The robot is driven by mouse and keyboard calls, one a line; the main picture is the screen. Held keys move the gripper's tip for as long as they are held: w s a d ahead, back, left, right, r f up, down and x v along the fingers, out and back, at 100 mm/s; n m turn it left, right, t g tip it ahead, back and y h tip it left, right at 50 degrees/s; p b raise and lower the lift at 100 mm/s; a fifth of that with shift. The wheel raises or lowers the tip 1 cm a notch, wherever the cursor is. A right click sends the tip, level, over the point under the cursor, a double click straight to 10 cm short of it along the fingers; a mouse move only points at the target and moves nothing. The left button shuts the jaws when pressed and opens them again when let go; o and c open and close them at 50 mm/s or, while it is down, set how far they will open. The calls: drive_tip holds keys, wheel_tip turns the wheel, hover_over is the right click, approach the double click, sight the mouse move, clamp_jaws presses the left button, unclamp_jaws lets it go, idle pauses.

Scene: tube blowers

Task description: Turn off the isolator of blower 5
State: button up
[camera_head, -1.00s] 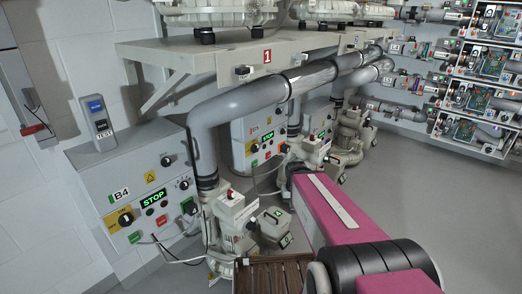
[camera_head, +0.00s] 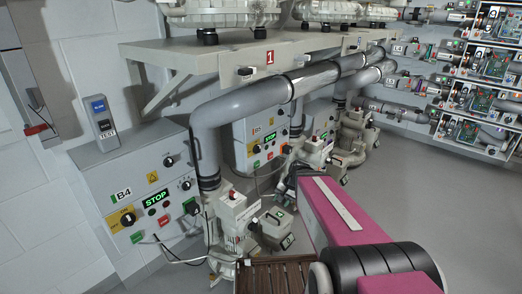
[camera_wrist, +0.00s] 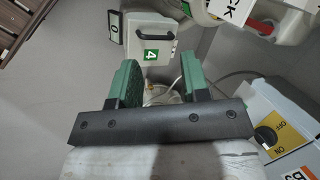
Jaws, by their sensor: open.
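The blower 5 control box (camera_head: 257,140) stands on the back wall behind the grey pipe. Its isolator (camera_head: 256,149) is a small dark knob at the lower left of the panel. In the wrist view the isolator (camera_wrist: 266,136) is larger, at the right edge: a black knob on a yellow plate marked ON and OFF. Which mark the knob points to I cannot tell. My gripper (camera_wrist: 160,78) is open and empty, its two green fingers apart; the isolator lies to their right. In the head view my gripper (camera_head: 285,184) is dark and partly hidden, in front of the blower 5 area.
The B4 box (camera_head: 150,180) with its own yellow isolator (camera_head: 127,219) is at the left. The large grey pipe (camera_head: 245,103) and a blower (camera_head: 238,220) stand between. A white case with a black handle (camera_wrist: 153,40) lies beyond my fingers. Grey floor is open at the right.

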drive_tip(key=w+a+m+t+y, duration=0.2)
drive_tip(key=w+a+m+y, duration=0.15)
drive_tip(key=w+m, duration=0.35)
drive_tip(key=m+t+y, duration=0.5)
drive_tip(key=m+t, duration=0.5)
drive_tip(key=m, duration=0.5)
approach(260, 147)
drive_tip(key=x, duration=0.9)
drive_tip(key=shift+f, duration=0.15)
clamp_jaws()
